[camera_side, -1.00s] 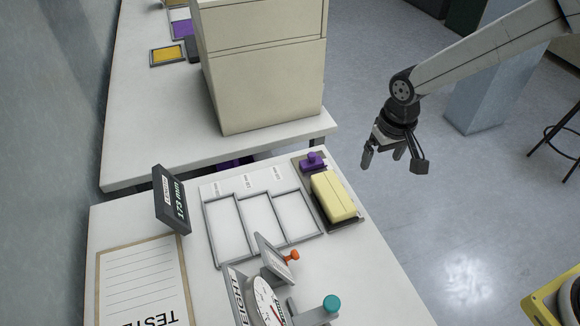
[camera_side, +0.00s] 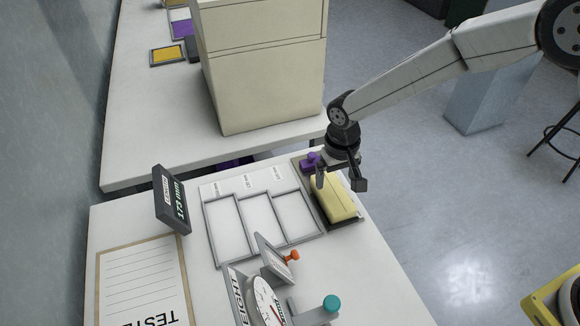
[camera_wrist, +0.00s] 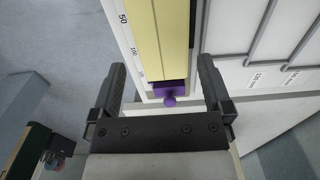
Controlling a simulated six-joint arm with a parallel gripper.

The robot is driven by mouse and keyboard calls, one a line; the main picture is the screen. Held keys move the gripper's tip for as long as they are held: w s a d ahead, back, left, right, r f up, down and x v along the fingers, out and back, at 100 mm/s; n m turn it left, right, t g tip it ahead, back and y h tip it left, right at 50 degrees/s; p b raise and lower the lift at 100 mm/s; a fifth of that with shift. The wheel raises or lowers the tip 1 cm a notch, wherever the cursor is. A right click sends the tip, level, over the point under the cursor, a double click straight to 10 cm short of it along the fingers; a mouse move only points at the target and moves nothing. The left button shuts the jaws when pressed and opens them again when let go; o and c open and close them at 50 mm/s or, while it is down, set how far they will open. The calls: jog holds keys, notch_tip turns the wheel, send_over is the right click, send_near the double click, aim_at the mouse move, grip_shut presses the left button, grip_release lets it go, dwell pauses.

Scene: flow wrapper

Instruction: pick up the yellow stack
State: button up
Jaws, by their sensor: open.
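The yellow stack (camera_side: 333,199) is a long pale-yellow block lying in a dark tray at the right side of the near table. It also shows in the wrist view (camera_wrist: 158,35), between and beyond my fingers, beside a printed scale. A purple piece with a knob (camera_side: 309,161) sits at the far end of the tray; in the wrist view the purple piece (camera_wrist: 170,92) is at the near end of the stack. My gripper (camera_side: 338,184) is open and empty, over the far end of the stack. In the wrist view my gripper (camera_wrist: 163,75) has its fingers spread wider than the stack.
A framed rack with three empty compartments (camera_side: 207,228) lies left of the tray. A display (camera_side: 171,200), a round dial gauge (camera_side: 262,302) and a teal knob (camera_side: 331,303) stand on the same table. A large beige cabinet (camera_side: 262,80) stands behind.

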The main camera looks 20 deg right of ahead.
aim_at(333, 192)
jog(key=shift+a+f, duration=0.1)
jog(key=shift+f, duration=2.7)
jog(key=shift+c, duration=0.2)
jog(key=c, duration=1)
jog(key=shift+r, duration=0.15)
jog(key=shift+r, duration=1.4)
jog(key=s+r, duration=0.1)
jog(key=r, duration=0.1)
jog(key=s+d+r, duration=0.1)
jog(key=s, duration=0.1)
jog(key=s+r, duration=0.1)
jog(key=r, duration=0.1)
jog(key=shift+s+d+r, duration=0.2)
jog(key=shift+d+r, duration=0.1)
jog(key=s+d+r, duration=0.1)
jog(key=s, duration=0.2)
jog(key=s+d+r, duration=0.1)
jog(key=s+r, duration=0.1)
jog(key=s, duration=0.1)
jog(key=s+d+r, duration=0.1)
jog(key=s, duration=0.1)
jog(key=shift+s+d+r, duration=0.15)
jog(key=shift+s+d, duration=0.05)
jog(key=shift+s, duration=0.2)
